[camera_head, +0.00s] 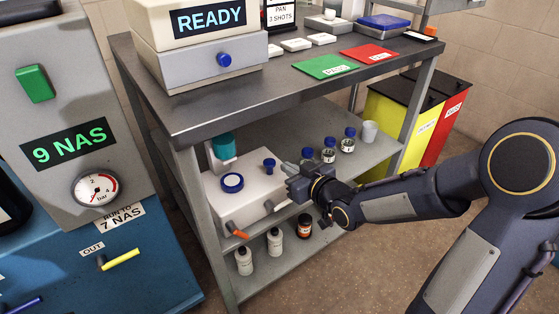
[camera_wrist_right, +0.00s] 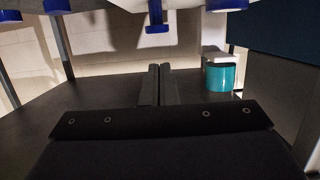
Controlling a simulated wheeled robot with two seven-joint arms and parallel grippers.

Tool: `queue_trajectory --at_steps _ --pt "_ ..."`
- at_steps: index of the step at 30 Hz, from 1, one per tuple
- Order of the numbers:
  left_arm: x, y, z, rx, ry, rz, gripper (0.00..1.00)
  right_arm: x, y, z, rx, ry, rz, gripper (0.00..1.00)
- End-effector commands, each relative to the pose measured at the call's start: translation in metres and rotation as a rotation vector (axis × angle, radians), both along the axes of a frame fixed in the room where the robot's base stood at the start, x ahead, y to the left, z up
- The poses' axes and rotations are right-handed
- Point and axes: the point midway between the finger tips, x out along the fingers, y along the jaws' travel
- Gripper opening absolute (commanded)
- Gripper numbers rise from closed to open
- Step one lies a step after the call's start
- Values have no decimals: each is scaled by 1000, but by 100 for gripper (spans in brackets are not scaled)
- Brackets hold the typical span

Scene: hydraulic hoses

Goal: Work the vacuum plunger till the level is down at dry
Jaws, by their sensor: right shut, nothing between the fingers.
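The white vacuum unit (camera_head: 250,205) stands on the upper shelf under the bench. My right gripper (camera_head: 289,171) is just to the right of the plunger, shut and empty. In the right wrist view the shut fingers (camera_wrist_right: 158,83) point towards a blue T-shaped knob (camera_wrist_right: 157,28), apart from it. A teal container (camera_head: 223,147) stands behind the unit; a teal cylinder (camera_wrist_right: 222,76) shows in the wrist view. I see no readable level. My left gripper is not in view.
Blue-capped bottles (camera_head: 328,152) and a white cup (camera_head: 370,131) stand right of my gripper. White bottles (camera_head: 275,241) stand on the shelf below. The bench top (camera_head: 240,100) overhangs the shelf.

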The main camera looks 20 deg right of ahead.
Motion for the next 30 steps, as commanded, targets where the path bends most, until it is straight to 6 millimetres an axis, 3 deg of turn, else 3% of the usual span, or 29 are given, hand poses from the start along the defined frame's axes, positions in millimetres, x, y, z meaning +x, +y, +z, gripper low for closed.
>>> queue_trajectory --at_steps 8,30 --pt "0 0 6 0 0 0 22 -22 -8 6 1 -1 0 0" --pt "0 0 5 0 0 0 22 -22 -8 6 1 -2 1 0"
